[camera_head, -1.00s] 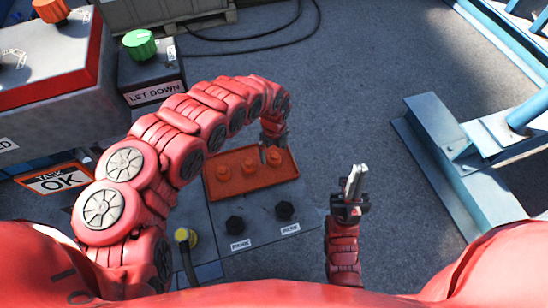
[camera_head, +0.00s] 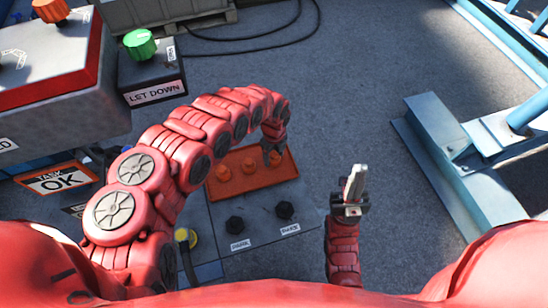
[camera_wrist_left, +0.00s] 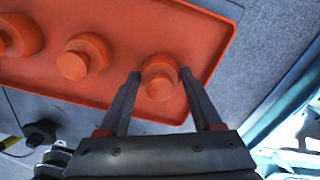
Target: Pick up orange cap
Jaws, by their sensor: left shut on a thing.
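Several orange caps stand in a shallow orange tray (camera_head: 258,183). In the head view, the left cap (camera_head: 223,172) and the middle cap (camera_head: 249,167) stand clear of my gripper. My left gripper (camera_head: 273,156) is down at the tray's right end. In the left wrist view, its two fingers are on either side of the rightmost cap (camera_wrist_left: 159,80), shut on it. That cap appears still at tray level. The middle cap also shows in the wrist view (camera_wrist_left: 84,57). My right gripper (camera_head: 355,182) is away to the right, pointing up and empty; its finger gap is unclear.
The tray lies on a grey panel with two black knobs (camera_head: 235,225) (camera_head: 285,210) in front of it. A yellow connector (camera_head: 186,237) is at the panel's left. A box with a green knob (camera_head: 140,43) stands behind left. A blue steel frame (camera_head: 440,140) stands right; the floor between is clear.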

